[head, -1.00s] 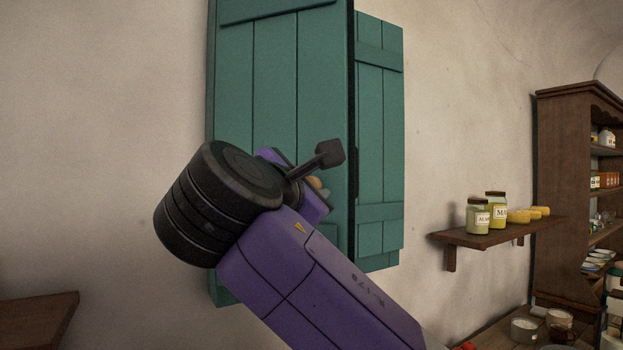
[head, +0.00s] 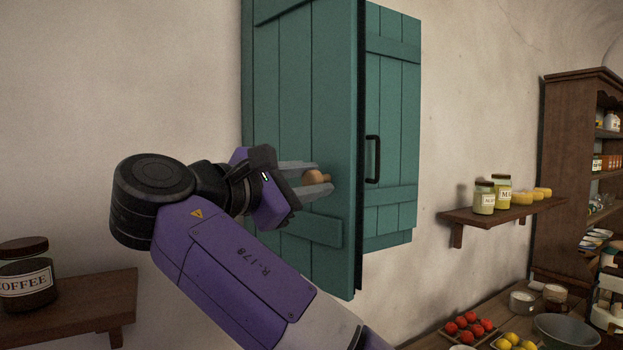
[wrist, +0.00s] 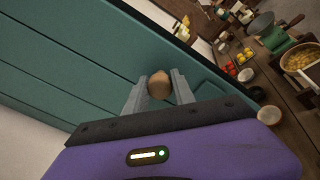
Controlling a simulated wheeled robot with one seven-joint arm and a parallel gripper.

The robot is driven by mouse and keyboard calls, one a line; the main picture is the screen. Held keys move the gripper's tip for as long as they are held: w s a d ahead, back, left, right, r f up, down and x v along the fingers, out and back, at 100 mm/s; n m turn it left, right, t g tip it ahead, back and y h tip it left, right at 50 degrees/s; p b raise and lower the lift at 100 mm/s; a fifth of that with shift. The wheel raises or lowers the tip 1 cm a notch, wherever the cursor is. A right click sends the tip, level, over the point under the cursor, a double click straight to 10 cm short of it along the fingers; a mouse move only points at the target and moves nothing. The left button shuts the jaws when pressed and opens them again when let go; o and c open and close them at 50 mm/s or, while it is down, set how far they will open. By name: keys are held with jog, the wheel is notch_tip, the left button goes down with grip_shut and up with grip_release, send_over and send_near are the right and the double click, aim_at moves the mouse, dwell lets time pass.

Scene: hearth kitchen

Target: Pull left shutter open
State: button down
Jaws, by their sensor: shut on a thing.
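The left shutter (head: 285,105), of teal boards, stands ajar, its right edge out from the wall and nearer to me. Its round wooden knob (head: 314,177) sits near that edge. My gripper (head: 320,180) is shut on the knob, one finger above it and one below in the head view. In the wrist view the knob (wrist: 158,87) lies between the fingertips of my gripper (wrist: 157,84), with the shutter (wrist: 85,65) behind. The right shutter (head: 392,100), with a black bar handle (head: 373,158), stands partly behind the left one.
A wall shelf (head: 495,218) with jars is to the right, beside a tall dark bookcase-like cabinet (head: 555,170). A counter (head: 420,340) with tomatoes (head: 468,325) and bowls is lower right. A shelf (head: 85,305) with a coffee jar (head: 27,275) is lower left.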

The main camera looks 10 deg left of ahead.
jog(key=c, duration=1.1)
grip_release()
jog(key=shift+o, duration=0.2)
jog(key=shift+a, duration=0.1)
jog(key=b+v, duration=0.3)
jog(key=v, duration=0.4)
jog(key=shift+s, duration=0.3)
jog(key=shift+a+f, duration=0.1)
jog(key=shift+a, duration=0.05)
